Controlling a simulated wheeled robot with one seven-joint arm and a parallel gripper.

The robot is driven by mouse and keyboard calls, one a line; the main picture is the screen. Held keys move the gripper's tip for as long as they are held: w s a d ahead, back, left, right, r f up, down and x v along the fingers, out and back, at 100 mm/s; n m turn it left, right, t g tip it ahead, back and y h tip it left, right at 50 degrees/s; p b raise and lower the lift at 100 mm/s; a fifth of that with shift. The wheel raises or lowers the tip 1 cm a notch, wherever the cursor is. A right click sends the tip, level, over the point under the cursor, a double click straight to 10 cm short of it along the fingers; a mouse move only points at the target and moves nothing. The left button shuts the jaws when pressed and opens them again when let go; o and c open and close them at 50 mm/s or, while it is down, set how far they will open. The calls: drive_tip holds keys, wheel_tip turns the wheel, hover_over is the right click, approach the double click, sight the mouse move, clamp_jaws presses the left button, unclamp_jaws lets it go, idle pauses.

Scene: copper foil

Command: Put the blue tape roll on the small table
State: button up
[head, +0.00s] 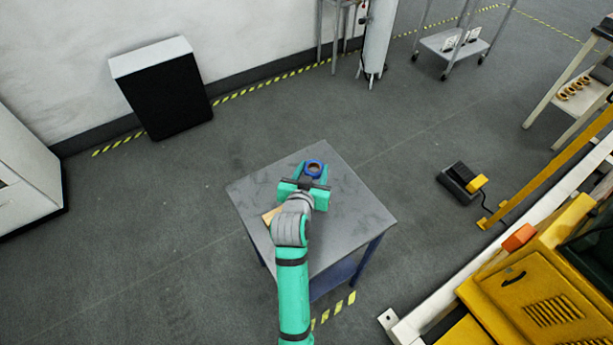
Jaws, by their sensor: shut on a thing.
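The blue tape roll (314,168) is a small blue ring with a brownish middle. It shows in the head view at the tip of my gripper (313,172). My gripper is shut on it, with green fingers at its sides. The roll appears over the far part of the small table (352,215), which has a grey square top and blue legs. I cannot tell whether the roll touches the tabletop. My arm covers the near left part of the table.
A tan block (269,216) lies on the table, partly hidden by my wrist. A yellow machine (545,285) stands at the right, with a black and yellow pedal (462,183) on the floor. A black cabinet (165,92) stands by the wall. Floor left of the table is clear.

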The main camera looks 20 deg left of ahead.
sight(307, 169)
drive_tip(key=w+a+f, duration=0.1)
drive_tip(key=f, duration=0.1)
drive_tip(key=w+a+f, duration=0.1)
drive_tip(key=f, duration=0.1)
drive_tip(key=w+a+f, duration=0.1)
drive_tip(key=w+f, duration=0.1)
drive_tip(key=shift+a+f, duration=0.1)
drive_tip(key=shift+a, duration=0.05)
drive_tip(key=shift+f, duration=1.5)
drive_tip(key=shift+f, duration=0.2)
drive_tip(key=shift+s+f, duration=0.1)
drive_tip(key=shift+f, duration=0.4)
drive_tip(key=o, duration=1.2)
drive_tip(key=shift+f, duration=0.1)
drive_tip(key=shift+o, duration=0.2)
drive_tip(key=shift+r, duration=0.3)
drive_tip(key=v, duration=0.8)
drive_tip(key=r+v, duration=0.1)
drive_tip(key=v, duration=0.3)
